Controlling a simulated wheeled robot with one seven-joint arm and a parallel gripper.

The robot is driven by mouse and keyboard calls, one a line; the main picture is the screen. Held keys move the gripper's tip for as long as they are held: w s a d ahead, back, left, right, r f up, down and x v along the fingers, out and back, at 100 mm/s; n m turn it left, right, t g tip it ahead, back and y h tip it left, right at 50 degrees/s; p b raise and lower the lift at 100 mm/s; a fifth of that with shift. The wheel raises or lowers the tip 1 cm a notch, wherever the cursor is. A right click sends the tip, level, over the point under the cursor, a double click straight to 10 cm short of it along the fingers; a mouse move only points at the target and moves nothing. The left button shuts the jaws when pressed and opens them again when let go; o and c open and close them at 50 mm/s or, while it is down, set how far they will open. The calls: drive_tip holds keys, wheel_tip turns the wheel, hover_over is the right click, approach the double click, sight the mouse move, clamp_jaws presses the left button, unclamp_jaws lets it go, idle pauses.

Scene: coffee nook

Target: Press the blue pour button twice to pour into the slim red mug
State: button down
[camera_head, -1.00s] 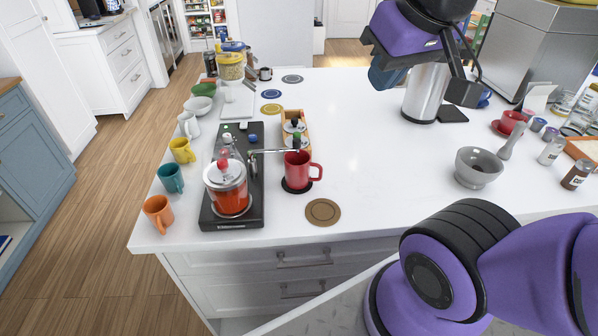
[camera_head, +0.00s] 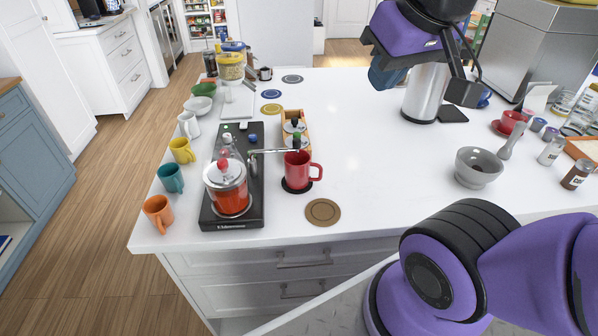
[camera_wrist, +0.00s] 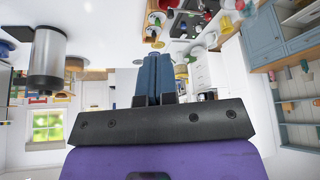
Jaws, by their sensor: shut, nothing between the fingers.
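The brewer has a long black base (camera_head: 256,200) carrying a glass pot of red liquid (camera_head: 228,200). Small coloured buttons sit at the far end of this base; the blue pour button (camera_head: 254,125) appears to be among them, too small to be certain. A slim red mug (camera_head: 298,172) stands upright on a dark coaster under the end of the brewer's thin spout (camera_head: 270,151). The mug's inside is not clearly visible. My gripper (camera_head: 383,82) is shut and empty, above the counter well right of the brewer. Its blue fingers (camera_wrist: 157,78) are together in the wrist view.
Orange (camera_head: 158,213), teal (camera_head: 171,178) and yellow mugs line the left edge. A wooden caddy (camera_head: 296,143) stands behind the red mug. A steel canister (camera_head: 425,95) is close behind my gripper. A grey bowl (camera_head: 478,167) stands at right. The middle of the counter is clear.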

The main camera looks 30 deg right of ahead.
idle(0.6)
drive_tip(key=m+t+y, duration=0.2)
drive_tip(key=m+t, duration=0.2)
drive_tip(key=m, duration=0.2)
hover_over(254, 136)
wheel_tip(254, 136, down, 21)
drive_tip(key=shift+w, duration=0.1)
drive_tip(key=shift+f, duration=4.4)
drive_tip(key=shift+f, duration=0.1)
drive_tip(key=shift+f, duration=0.3)
